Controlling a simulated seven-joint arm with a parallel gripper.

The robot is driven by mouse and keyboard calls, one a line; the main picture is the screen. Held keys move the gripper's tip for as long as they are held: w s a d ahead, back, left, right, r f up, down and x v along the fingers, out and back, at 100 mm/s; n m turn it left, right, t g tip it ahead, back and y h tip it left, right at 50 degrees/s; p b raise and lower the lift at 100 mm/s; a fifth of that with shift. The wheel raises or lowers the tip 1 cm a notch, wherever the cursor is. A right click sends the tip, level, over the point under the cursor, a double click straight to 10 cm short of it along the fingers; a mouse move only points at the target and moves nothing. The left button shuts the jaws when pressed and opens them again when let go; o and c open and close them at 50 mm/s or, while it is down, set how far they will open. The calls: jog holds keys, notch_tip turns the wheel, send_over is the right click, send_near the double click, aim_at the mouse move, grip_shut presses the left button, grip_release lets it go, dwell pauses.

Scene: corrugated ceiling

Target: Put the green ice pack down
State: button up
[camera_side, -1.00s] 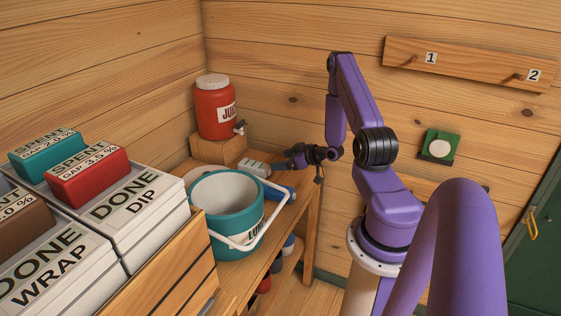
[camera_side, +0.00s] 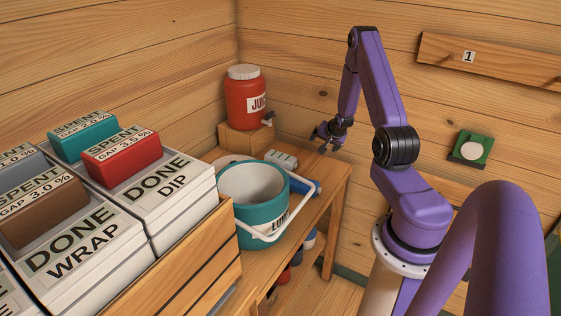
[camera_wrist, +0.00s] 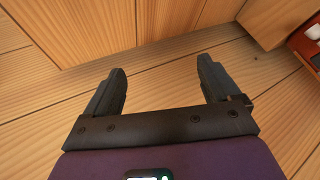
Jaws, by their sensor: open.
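My gripper (camera_side: 328,134) is above the back right part of the wooden bench, right of the juice jug. In the wrist view my gripper (camera_wrist: 162,68) has its two fingers wide apart, with nothing between them, over bare planks. I cannot make out a green ice pack in any view. A small pale, grey-topped item (camera_side: 281,158) lies on the bench behind the bucket, left of my gripper. A blue item (camera_side: 305,187) shows partly behind the bucket's right rim.
A teal bucket (camera_side: 243,212) with a white handle stands on the bench (camera_side: 318,200). A red juice jug (camera_side: 245,95) stands on a wooden block (camera_side: 243,140). Labelled boxes with blocks, including a red block (camera_side: 121,156), fill the left. A green wall panel (camera_side: 471,148) hangs right.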

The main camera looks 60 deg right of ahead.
jog(key=r+m+g, duration=0.1)
jog(key=m, duration=0.3)
jog(key=m+y, duration=0.5)
jog(key=m, duration=1.1)
send_near(278, 155)
jog(key=x, duration=0.5)
jog(key=shift+s+a+f, duration=0.15)
jog(key=shift+s+f, duration=0.05)
jog(key=shift+s, duration=0.15)
jog(key=shift+w+x, duration=0.2)
jog(key=shift+x, duration=0.9)
jog(key=shift+w+x, duration=0.2)
jog(key=shift+x, duration=0.85)
jog(key=shift+w+d+f, duration=0.2)
jog(key=shift+w+f, duration=0.05)
jog(key=shift+f, duration=0.05)
jog(key=shift+f, duration=0.15)
jog(key=c, duration=1.2)
jog(key=shift+c, duration=0.8)
